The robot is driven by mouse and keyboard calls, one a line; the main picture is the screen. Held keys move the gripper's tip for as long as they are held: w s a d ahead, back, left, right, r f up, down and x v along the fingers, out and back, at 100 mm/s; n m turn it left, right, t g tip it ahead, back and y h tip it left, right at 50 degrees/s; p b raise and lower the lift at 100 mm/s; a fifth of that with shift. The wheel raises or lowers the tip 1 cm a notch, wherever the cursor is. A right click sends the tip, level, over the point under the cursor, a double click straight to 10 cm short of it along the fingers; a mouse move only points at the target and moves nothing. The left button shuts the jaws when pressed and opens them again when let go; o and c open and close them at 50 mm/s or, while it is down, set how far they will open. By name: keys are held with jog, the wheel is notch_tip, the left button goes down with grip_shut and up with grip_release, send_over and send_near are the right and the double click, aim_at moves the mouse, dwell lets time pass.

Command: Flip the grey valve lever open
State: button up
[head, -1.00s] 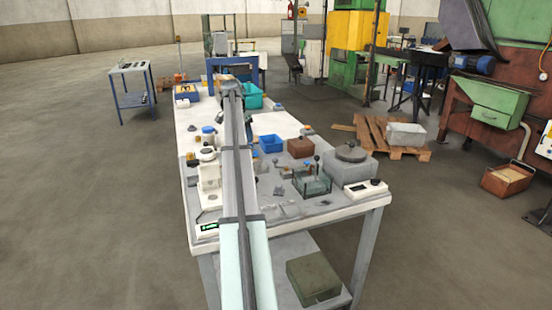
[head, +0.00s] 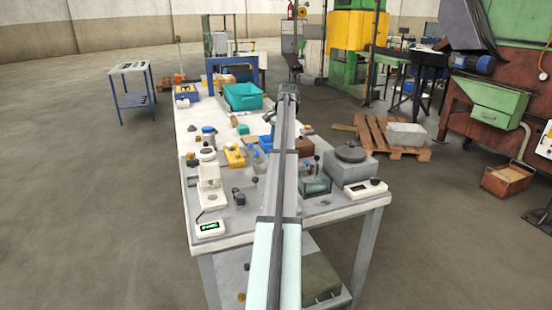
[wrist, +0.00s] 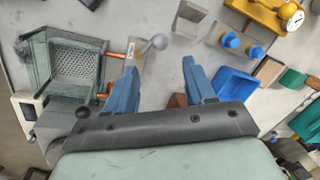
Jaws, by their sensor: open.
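In the wrist view, a grey ball-ended lever (wrist: 155,43) sits beside a short copper pipe (wrist: 116,55) at the side of a grey-green mesh-floored box (wrist: 76,68). My gripper (wrist: 160,66) is open, its two blue fingers apart and nothing between them. The lever's ball lies just beyond the fingertips, nearer the left finger. I cannot tell whether it touches. In the head view the box (head: 314,183) stands right of my arm, with dark-knobbed levers above it. I cannot tell there which is the grey one. The gripper is partly hidden by my arm.
A dark round knob (wrist: 83,113) is close to the left finger. A blue bin (wrist: 236,84) and blue-capped parts (wrist: 229,40) lie to the right. A yellow gauge unit (wrist: 274,14) is farther off. A round-topped grey block (head: 350,162) stands at the bench's right edge.

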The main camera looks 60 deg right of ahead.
jog(key=f, duration=0.3)
jog(key=w+f, duration=0.1)
jog(key=f, duration=0.5)
jog(key=shift+w+d, duration=0.25)
jog(key=shift+w, duration=0.15)
